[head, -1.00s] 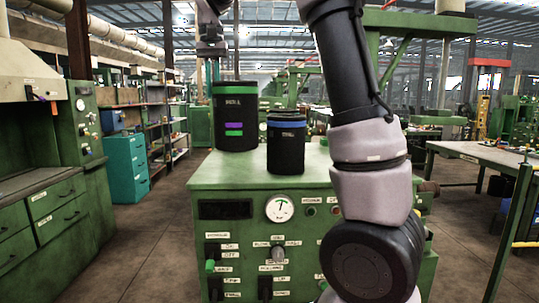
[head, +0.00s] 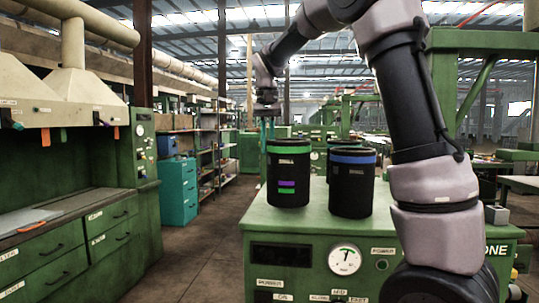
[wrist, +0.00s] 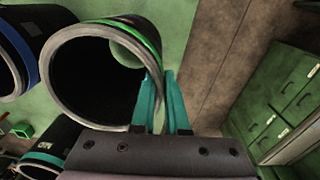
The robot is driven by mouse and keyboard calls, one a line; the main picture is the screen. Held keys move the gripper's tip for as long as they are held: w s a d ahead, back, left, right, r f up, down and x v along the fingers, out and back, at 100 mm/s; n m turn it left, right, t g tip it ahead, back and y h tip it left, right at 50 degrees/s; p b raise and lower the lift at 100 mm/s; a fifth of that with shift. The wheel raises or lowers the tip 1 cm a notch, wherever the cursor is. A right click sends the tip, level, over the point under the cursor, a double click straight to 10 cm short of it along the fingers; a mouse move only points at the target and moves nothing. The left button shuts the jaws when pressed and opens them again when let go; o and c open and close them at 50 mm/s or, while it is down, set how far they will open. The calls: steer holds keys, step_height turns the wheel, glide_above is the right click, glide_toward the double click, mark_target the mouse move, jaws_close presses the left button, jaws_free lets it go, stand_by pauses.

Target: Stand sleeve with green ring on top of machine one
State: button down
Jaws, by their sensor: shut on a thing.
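The sleeve with green ring (head: 288,175) is a black upright cylinder with purple and green labels. It is at the left of the green top of machine one (head: 300,222), whose label ends in ONE. Its base looks at or very near the top; I cannot tell whether it touches. My gripper (head: 267,128) is shut on its rim at the left. In the wrist view the teal fingers (wrist: 161,100) pinch the wall of the sleeve (wrist: 62,75), one inside and one outside, and its open mouth shows.
A black sleeve with a blue ring (head: 351,188) stands close to the right on the same top. Another dark sleeve (wrist: 50,140) with a teal ring shows in the wrist view. A green cabinet (head: 75,240) stands to the left across a clear aisle (head: 190,255).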

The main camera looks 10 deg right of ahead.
steer(key=shift+f, duration=1.15)
steer(key=c, duration=0.9)
jaws_free()
steer(key=shift+f, duration=0.15)
step_height(320, 180, up, 12)
steer(key=shift+s, duration=0.15)
steer(key=s+d+f+t, duration=0.2)
steer(key=s+d+f, duration=0.1)
steer(key=s, duration=0.4)
steer(key=s+d+f+m+t+y, duration=0.1)
steer(key=s+d+f, duration=0.3)
steer(key=s, duration=0.4)
steer(key=s+d+f+t+y, duration=0.1)
steer(key=s+d+f+t, duration=0.3)
steer(key=s, duration=0.4)
steer(key=shift+f+m, duration=0.3)
steer(key=shift+f, duration=0.1)
